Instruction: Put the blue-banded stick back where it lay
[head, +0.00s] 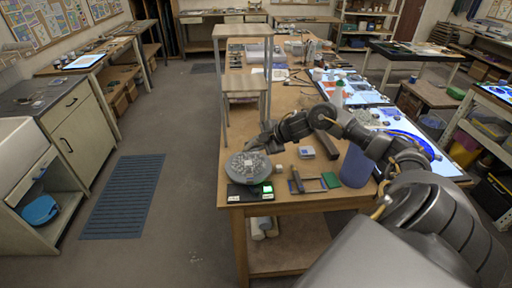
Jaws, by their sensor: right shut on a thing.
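My right arm comes in from the lower right and bends over the bench. Its gripper (262,142) is above the back edge of a round grey plate (248,167) with a speckled top. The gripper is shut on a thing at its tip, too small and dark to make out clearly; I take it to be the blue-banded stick. A small low holder (312,181) with dark and brown parts lies right of the plate, with a blue patch at its left and a green block (331,180) at its right. My left gripper is not in view.
The plate sits on a dark base with a lit green display on the wooden bench (285,208). A raised shelf (243,84) stands behind the gripper.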

